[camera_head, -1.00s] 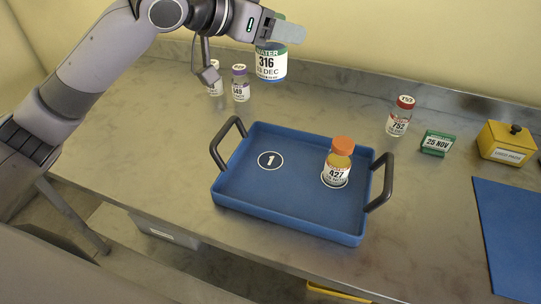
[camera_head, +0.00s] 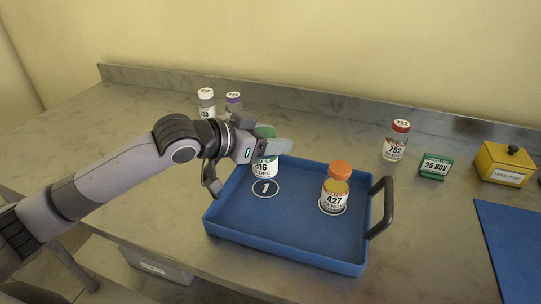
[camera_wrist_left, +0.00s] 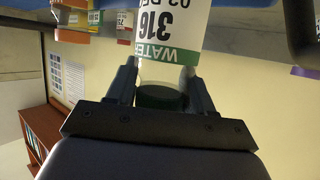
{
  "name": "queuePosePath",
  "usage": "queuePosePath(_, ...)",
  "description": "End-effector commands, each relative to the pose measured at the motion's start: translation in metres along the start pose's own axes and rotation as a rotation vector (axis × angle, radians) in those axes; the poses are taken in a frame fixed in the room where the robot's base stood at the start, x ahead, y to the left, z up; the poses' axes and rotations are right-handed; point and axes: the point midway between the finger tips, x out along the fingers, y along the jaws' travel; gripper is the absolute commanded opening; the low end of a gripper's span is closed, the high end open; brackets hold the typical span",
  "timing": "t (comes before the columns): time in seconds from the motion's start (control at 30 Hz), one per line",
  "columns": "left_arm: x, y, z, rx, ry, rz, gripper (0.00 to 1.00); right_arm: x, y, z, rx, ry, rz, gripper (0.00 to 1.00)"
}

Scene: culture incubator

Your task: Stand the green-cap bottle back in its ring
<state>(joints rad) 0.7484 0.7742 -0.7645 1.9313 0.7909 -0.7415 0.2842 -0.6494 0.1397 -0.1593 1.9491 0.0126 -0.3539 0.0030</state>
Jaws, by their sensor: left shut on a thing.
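The green-cap bottle (camera_head: 264,169) has a white label reading 316. My left gripper (camera_head: 268,146) is shut on it near the cap and holds it upright over the far left part of the blue tray (camera_head: 290,238). The bottle also shows upside down in the left wrist view (camera_wrist_left: 166,30), between the fingers of the gripper (camera_wrist_left: 160,88). A white ring marked 1 (camera_head: 265,189) lies on the tray floor, just below the bottle in the picture. I cannot tell whether the bottle's base touches the tray. My right gripper is not in view.
An orange-cap bottle (camera_head: 335,190) labelled 427 stands in another ring on the tray. A white-cap vial (camera_head: 206,102) and a purple-cap vial (camera_head: 233,103) stand behind my arm. A red-cap vial (camera_head: 395,142), a green date block (camera_head: 434,167) and a yellow box (camera_head: 504,164) stand right.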

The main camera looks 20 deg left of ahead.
Motion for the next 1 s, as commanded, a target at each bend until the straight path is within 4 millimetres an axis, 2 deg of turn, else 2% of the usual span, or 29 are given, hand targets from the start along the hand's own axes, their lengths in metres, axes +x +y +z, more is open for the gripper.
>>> queuePosePath(0.3, 0.015, 0.001, 0.038, -0.002, -0.002, 0.001, 0.18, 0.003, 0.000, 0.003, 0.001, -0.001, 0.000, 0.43)
queuePosePath(0.67, 0.017, 0.001, 0.040, 0.000, 0.001, 0.001, 0.18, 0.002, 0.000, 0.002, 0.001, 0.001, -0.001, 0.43)
queuePosePath(0.7, 0.017, 0.001, 0.041, 0.000, 0.000, 0.001, 0.58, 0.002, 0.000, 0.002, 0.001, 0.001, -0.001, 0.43)
queuePosePath(0.77, 0.017, 0.001, 0.041, 0.000, 0.000, 0.001, 0.78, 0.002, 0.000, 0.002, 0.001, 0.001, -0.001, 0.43)
queuePosePath(1.0, 0.017, 0.001, 0.041, 0.000, -0.001, 0.001, 0.78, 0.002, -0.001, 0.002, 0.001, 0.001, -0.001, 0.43)
